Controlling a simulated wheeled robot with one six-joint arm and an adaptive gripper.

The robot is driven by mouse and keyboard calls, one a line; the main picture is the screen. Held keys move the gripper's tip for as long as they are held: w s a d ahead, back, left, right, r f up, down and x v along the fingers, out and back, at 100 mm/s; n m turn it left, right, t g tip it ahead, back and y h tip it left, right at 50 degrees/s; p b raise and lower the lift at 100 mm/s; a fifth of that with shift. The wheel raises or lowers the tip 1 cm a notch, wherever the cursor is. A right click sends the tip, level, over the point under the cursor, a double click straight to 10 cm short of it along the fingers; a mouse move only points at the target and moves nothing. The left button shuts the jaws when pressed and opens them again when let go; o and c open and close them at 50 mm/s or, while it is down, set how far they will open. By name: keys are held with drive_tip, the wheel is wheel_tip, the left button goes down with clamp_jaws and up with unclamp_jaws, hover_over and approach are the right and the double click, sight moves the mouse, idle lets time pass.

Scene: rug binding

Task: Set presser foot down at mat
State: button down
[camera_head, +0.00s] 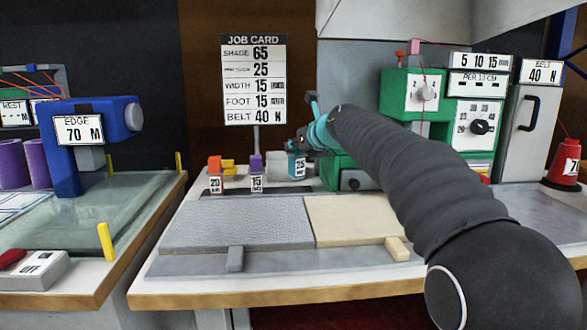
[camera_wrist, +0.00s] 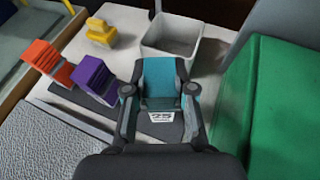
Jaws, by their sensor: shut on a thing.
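My gripper (camera_wrist: 160,92) is shut on a teal presser foot (camera_wrist: 159,72) with a label reading 25. In the head view the held foot (camera_head: 297,166) hangs under my gripper (camera_head: 303,146), beside the green machine. It appears slightly above the work table; contact below is hard to judge. A dark flat mat (camera_head: 236,190) lies at the back of the table. An orange foot (camera_head: 214,164) labelled 20 and a purple foot (camera_head: 256,163) labelled 15 stand on it. In the wrist view the mat (camera_wrist: 121,111) shows to the left of the held foot.
A grey open bin (camera_wrist: 172,38) and a yellow piece (camera_wrist: 101,32) are behind the feet. The green machine (camera_wrist: 285,105) stands close on the right. A grey rug piece (camera_head: 238,222) and a beige piece (camera_head: 355,220) lie in front. A job card (camera_head: 254,80) stands behind.

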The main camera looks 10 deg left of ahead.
sight(300, 158)
drive_tip(key=shift+f+b, duration=0.8)
drive_tip(key=shift+f, duration=1.1)
drive_tip(key=shift+f, duration=0.2)
drive_tip(key=c, duration=1)
unclamp_jaws()
drive_tip(key=shift+r, duration=0.1)
drive_tip(key=shift+r, duration=0.15)
drive_tip(key=v, duration=1.2)
